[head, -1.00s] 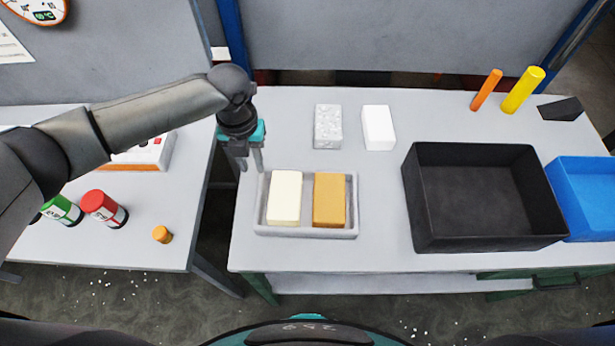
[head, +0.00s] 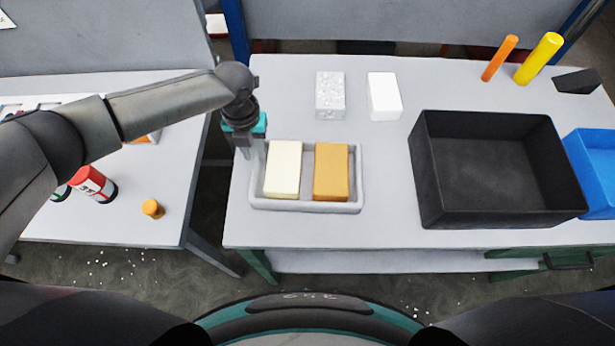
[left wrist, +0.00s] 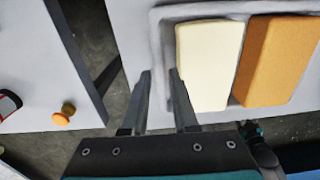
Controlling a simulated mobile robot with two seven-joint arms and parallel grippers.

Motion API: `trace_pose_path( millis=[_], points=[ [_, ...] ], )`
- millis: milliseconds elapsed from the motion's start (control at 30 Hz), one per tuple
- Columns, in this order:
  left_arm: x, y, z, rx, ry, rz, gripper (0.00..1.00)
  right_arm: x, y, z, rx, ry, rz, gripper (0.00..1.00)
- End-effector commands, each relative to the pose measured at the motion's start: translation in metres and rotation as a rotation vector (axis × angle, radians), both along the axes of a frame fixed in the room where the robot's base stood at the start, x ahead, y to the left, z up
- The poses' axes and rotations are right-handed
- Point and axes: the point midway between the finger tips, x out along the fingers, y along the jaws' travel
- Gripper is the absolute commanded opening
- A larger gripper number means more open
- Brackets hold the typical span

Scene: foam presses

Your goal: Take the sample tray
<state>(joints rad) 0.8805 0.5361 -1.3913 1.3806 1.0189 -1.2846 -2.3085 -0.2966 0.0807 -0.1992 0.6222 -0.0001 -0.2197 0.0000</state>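The sample tray is a light grey, shallow rectangular tray (head: 305,207) near the left end of the right-hand table. A cream block (head: 284,169) and an orange-tan block (head: 331,172) lie side by side in it. My left gripper (head: 253,154) is at the tray's left wall, pointing down. In the left wrist view its two fingers (left wrist: 160,75) are apart, one outside the left wall and one near the cream block (left wrist: 206,62). Whether they touch the wall is unclear. My right gripper is not in view.
A black bin (head: 497,213) and a blue bin (head: 594,165) stand to the right. A speckled block (head: 330,96), a white block (head: 384,97), and orange and yellow cylinders stand behind. A gap separates this table from the left table, which holds a red-labelled container (head: 94,184) and an orange cap (head: 152,209).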

Motion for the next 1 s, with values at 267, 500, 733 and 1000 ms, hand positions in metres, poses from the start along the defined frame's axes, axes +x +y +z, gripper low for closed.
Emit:
trace_pose_path(
  millis=[267, 500, 733, 1000],
  points=[
    [-0.001, 0.0, -0.01, 0.0, 0.0, 0.0, 0.28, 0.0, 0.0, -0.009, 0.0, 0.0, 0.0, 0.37],
    [-0.006, 0.002, -0.038, 0.0, 0.0, 0.0, 0.28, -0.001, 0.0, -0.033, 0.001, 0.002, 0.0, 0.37],
    [-0.006, 0.002, -0.054, 0.0, 0.0, 0.001, 0.28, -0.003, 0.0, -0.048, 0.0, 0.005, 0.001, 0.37],
    [-0.006, 0.002, -0.053, 0.0, 0.0, 0.001, 0.26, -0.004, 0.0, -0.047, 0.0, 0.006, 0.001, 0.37]
  ],
)
